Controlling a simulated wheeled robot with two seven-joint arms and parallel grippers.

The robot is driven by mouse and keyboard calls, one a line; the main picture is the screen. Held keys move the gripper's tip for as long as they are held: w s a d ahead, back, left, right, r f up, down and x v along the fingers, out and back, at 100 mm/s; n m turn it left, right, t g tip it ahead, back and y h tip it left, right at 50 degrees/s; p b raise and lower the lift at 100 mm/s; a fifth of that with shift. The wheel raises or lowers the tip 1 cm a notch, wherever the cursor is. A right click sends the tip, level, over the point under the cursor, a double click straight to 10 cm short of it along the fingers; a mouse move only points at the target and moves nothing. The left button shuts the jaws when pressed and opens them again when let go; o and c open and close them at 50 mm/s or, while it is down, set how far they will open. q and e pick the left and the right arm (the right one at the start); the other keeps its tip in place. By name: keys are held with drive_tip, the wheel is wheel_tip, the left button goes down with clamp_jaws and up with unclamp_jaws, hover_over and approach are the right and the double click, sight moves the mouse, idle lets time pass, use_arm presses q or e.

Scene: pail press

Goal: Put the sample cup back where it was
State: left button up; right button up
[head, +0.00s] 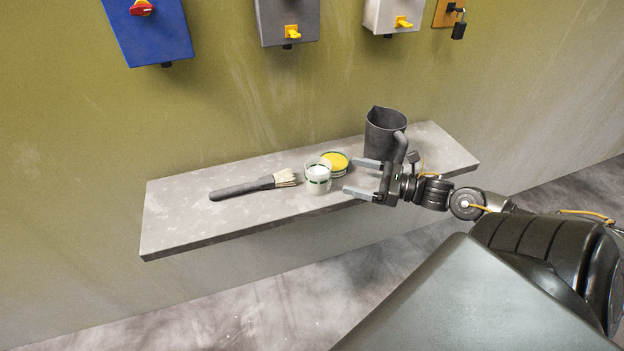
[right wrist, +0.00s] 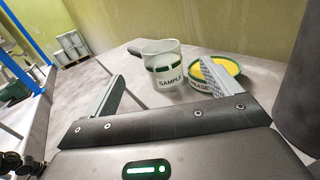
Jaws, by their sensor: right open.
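The sample cup (head: 317,177) is a clear cup with white contents and a green band. It stands upright on the grey shelf (head: 190,220), between the brush and the yellow-topped tin. In the right wrist view the cup (right wrist: 164,66) shows its "SAMPLE" label. My right gripper (head: 352,178) is open and empty, just to the right of the cup. Its fingers point towards the cup, which appears ahead of the gap and apart from them. My left gripper is not in view.
A yellow-topped green tin (head: 335,162) stands close behind the cup, near one finger. A dark jug (head: 384,134) stands behind the gripper. A brush (head: 250,186) lies left of the cup. The shelf's left end is clear. Switch boxes (head: 288,20) hang above.

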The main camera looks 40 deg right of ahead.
sight(318, 165)
drive_tip(key=b+x, duration=0.2)
drive_tip(key=x, duration=0.2)
drive_tip(key=shift+w, duration=0.15)
drive_tip(key=shift+w+a+b, duration=0.3)
drive_tip(key=shift+w+a, duration=0.1)
drive_tip(key=shift+w, duration=0.15)
drive_tip(key=shift+r, duration=0.1)
drive_tip(key=shift+w+a, duration=0.2)
drive_tip(key=x, duration=0.3)
drive_tip(key=shift+w+r+b, duration=0.1)
drive_tip(key=shift+b, duration=0.3)
drive_tip(key=shift+x, duration=0.8)
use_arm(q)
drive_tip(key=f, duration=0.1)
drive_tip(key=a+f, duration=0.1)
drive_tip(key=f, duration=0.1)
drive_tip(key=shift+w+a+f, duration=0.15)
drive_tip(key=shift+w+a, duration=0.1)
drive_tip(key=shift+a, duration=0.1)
use_arm(e)
drive_tip(key=c, duration=1.3)
drive_tip(key=shift+r, duration=0.1)
